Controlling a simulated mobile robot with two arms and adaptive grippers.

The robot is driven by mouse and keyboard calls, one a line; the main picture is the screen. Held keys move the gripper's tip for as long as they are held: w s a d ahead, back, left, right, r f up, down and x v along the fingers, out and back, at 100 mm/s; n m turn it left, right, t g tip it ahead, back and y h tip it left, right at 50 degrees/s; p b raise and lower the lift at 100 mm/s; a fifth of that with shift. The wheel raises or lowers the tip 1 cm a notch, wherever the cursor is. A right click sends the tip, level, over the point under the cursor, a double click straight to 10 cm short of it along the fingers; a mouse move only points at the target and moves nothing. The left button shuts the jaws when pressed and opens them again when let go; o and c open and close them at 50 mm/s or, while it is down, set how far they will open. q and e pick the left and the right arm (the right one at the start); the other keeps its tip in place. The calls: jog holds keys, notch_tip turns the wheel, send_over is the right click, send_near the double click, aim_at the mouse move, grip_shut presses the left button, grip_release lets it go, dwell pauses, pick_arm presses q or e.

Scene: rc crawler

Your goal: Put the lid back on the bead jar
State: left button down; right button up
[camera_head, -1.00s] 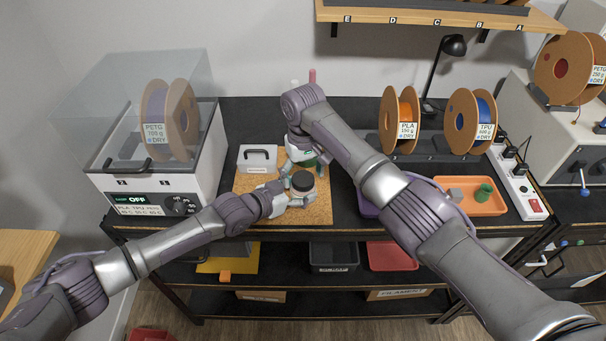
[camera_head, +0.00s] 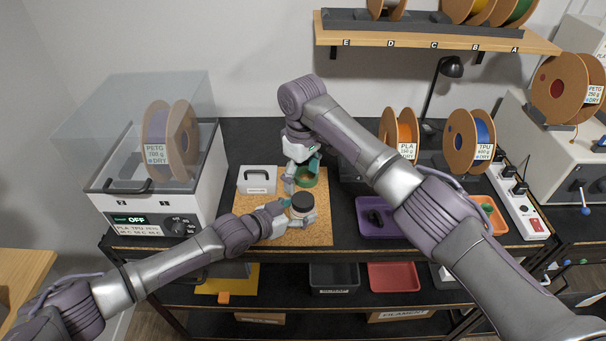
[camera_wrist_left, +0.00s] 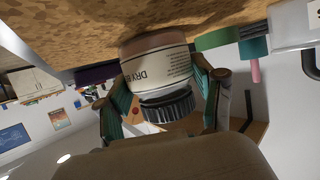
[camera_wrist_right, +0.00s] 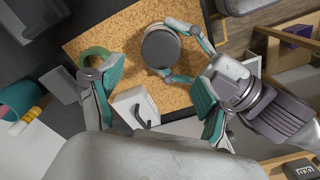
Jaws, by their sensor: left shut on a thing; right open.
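The bead jar (camera_head: 301,215) stands upright on the cork mat (camera_head: 313,237), with its printed label facing the left wrist view (camera_wrist_left: 158,66). The black ribbed lid (camera_head: 303,201) sits level on top of the jar; it also shows in the left wrist view (camera_wrist_left: 168,107) and from above in the right wrist view (camera_wrist_right: 160,48). I cannot tell how tightly it is seated. My left gripper (camera_head: 291,218) is shut on the jar's sides, below the lid. My right gripper (camera_head: 303,172) is open and empty, behind and above the jar, apart from the lid.
A green ring (camera_head: 308,179) lies on the mat behind the jar, close to my right gripper. A white handled box (camera_head: 257,181) stands at left. A dryer box (camera_head: 150,205) is further left. A purple tray (camera_head: 376,229) and an orange tray (camera_head: 497,222) are right.

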aim_at(303, 199)
jog(key=n, duration=0.1)
jog(key=r+n, duration=0.1)
jog(key=n, duration=0.1)
jog(key=shift+s+d+r+n, duration=0.1)
jog(key=shift+d+n, duration=0.05)
jog(key=shift+n, duration=0.15)
jog(key=shift+f, duration=4.05)
jog(key=c, duration=1.2)
jog(key=o, duration=1.4)
jog(key=shift+c, duration=0.2)
